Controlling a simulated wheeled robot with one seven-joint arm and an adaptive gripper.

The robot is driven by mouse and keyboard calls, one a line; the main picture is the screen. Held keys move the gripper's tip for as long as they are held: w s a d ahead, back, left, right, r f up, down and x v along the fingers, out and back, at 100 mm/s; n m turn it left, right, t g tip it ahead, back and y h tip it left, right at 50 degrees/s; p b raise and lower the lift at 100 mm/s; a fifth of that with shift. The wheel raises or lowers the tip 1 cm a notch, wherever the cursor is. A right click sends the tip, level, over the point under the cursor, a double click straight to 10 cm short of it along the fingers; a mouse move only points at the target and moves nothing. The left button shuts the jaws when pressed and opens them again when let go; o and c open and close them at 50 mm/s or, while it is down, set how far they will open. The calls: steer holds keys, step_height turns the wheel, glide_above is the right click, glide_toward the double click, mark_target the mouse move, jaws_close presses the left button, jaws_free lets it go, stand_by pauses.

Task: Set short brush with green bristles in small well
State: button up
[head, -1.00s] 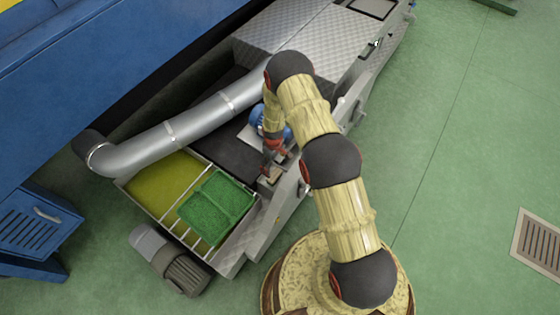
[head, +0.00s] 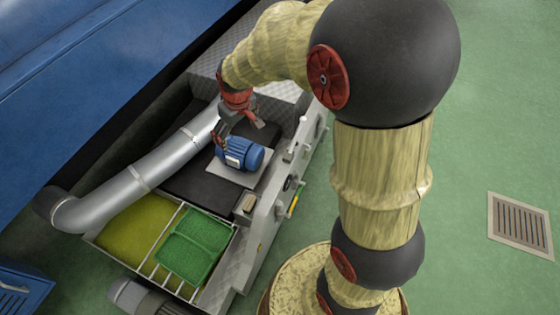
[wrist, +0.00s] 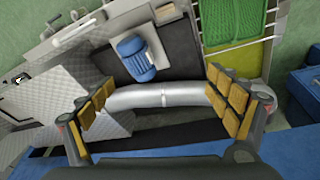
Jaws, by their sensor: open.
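My gripper (head: 240,134) hangs over the machine, above and behind the blue motor. In the wrist view my gripper (wrist: 162,100) is open, with nothing between its padded fingers. A small tan block (head: 248,204) sits on the machine's right edge, beside the green compartment; it also shows at the top of the wrist view (wrist: 166,12). It may be the short brush, but I see no green bristles on it. I cannot make out a small well; the block may hide it.
The blue motor (head: 239,153) stands on a pale plate near my gripper. A silver pipe (head: 150,175) runs along the left. The front tray holds green textured panels (head: 195,240) and a yellow-green section (head: 135,225). A blue machine body (head: 90,80) bounds the far left.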

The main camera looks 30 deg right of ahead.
steer(key=s+r+m+t, duration=0.1)
steer(key=s+r, duration=0.6)
steer(key=s, duration=0.6)
steer(key=s+r+m+t, duration=0.1)
steer(key=s+r+m, duration=0.1)
steer(key=s+r, duration=0.6)
steer(key=s, duration=0.4)
steer(key=shift+s+r+t, duration=0.25)
steer(key=shift+s+t, duration=0.05)
steer(key=shift+s, duration=0.05)
steer(key=shift+a, duration=0.1)
